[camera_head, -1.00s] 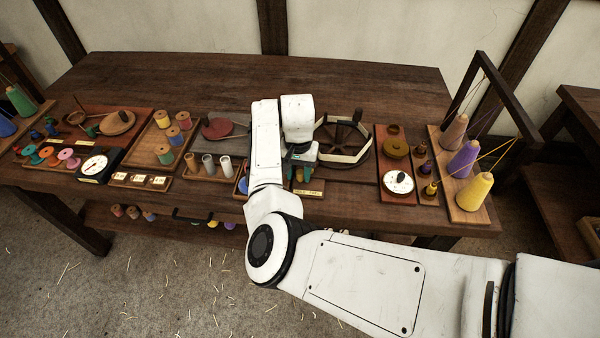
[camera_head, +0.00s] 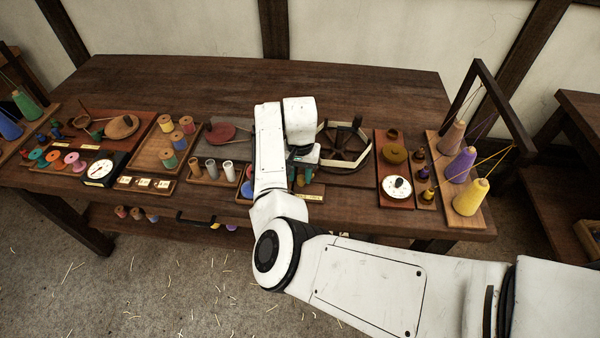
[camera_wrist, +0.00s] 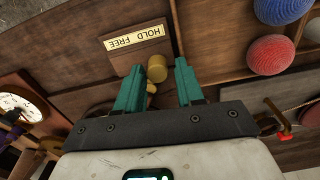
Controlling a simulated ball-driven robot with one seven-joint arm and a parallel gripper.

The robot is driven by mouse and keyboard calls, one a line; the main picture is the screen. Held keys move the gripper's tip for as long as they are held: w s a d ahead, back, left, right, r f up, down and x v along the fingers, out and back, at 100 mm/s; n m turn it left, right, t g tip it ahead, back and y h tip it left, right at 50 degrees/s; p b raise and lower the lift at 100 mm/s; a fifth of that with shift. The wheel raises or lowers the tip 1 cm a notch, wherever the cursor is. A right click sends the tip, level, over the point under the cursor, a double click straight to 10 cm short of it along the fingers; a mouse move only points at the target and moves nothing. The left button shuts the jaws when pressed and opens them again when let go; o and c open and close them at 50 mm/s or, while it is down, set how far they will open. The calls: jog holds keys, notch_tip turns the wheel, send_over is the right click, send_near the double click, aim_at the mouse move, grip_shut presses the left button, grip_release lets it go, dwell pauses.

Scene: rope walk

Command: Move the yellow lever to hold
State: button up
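The yellow lever (camera_wrist: 157,68) shows in the wrist view as a round knob on the dark wooden bench. A cream label (camera_wrist: 135,38) reading HOLD and FREE lies beside it, upside down in this view. The knob is nearer the HOLD end, at the label's right. My gripper (camera_wrist: 157,75) is open, with its two teal fingers on either side of the knob and visible gaps between. In the head view, my gripper (camera_head: 301,174) is low over the bench's front edge, behind the label (camera_head: 310,196). There my arm and fingers mostly hide the lever.
In the wrist view, blue and red balls (camera_wrist: 270,55) lie to the right. The back of the bench is clear.

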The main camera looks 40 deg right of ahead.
jog(key=shift+r+p, duration=2.2)
jog(key=shift+r, duration=0.45)
jog(key=shift+s+d+f, duration=0.1)
jog(key=shift+s, duration=0.05)
jog(key=s+d+f+n+h+b, duration=0.1)
jog(key=s+d+n+h, duration=0.15)
jog(key=s, duration=0.45)
jog(key=s+d+f+n+h+b, duration=0.1)
jog(key=s+d, duration=0.3)
jog(key=s, duration=0.3)
jog(key=s+a+f+n+t+y+b, duration=0.1)
jog(key=s+a+n, duration=0.6)
jog(key=s+a, duration=0.9)
notch_tip(320, 180, down, 2)
jog(key=a+y+b, duration=0.1)
jog(key=a+y, duration=0.1)
jog(key=a, duration=0.1)
jog(key=shift+s+f, duration=0.15)
jog(key=shift+f, duration=0.05)
